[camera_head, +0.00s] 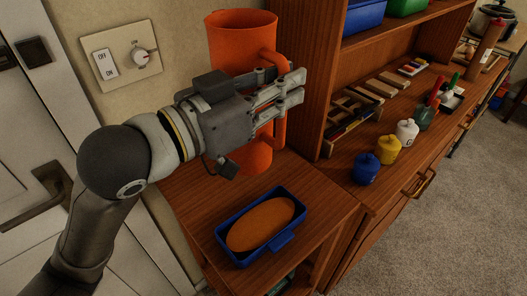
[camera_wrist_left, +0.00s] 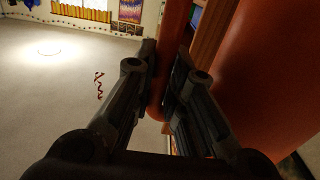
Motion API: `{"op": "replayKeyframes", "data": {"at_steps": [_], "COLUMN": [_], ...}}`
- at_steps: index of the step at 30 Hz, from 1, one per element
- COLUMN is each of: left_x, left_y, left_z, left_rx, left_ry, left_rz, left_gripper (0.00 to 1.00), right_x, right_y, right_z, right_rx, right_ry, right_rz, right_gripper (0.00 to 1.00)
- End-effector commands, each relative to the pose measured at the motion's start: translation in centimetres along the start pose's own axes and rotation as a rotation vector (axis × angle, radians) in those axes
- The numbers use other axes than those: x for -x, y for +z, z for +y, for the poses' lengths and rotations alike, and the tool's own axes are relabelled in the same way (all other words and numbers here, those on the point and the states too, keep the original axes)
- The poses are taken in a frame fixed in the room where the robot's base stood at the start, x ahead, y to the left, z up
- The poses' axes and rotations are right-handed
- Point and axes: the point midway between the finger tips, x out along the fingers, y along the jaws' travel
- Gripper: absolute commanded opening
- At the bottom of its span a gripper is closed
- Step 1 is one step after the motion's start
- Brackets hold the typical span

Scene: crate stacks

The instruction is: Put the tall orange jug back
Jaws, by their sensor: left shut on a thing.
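The tall orange jug (camera_head: 243,32) stands upright over the back of the low wooden cabinet top, close to the wall and the side of the shelf unit. My left gripper (camera_head: 290,88) is shut on the jug's handle at its right side. In the left wrist view the gripper's fingers (camera_wrist_left: 158,95) close around the orange handle (camera_wrist_left: 175,40), and the jug's body (camera_wrist_left: 255,70) fills the right side. The gripper and wrist hide the jug's middle. I cannot tell whether the jug's base touches the wood. My right gripper is not in view.
A blue lunch box (camera_head: 233,258) with an orange loaf-shaped thing (camera_head: 260,223) sits in front of the jug. A wall switch plate (camera_head: 122,55) is behind my arm. Clear floor lies at right.

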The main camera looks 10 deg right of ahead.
Motion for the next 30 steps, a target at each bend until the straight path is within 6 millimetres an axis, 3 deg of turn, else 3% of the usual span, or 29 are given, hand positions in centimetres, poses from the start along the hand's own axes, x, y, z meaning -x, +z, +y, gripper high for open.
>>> {"op": "replayKeyframes", "data": {"at_steps": [5,15,24,30], "left_x": [-0.8,-5.5,-9.0,-10.0], "left_y": [0.1,2.7,7.1,8.6], "left_z": [-1.1,-5.2,-8.2,-9.0], "left_rx": [-0.002,-0.001,-0.003,-0.005], "left_ry": [-0.016,-0.016,-0.014,-0.013], "left_rz": [0.005,0.003,0.004,0.008], "left_gripper": [0.0,0.0,0.0,0.0], "right_x": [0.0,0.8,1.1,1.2], "right_y": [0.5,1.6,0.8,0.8], "right_z": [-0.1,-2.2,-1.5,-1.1], "right_rx": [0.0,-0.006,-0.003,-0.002], "right_ry": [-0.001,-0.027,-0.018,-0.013], "right_rz": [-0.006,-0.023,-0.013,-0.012], "right_gripper": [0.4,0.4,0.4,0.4]}}
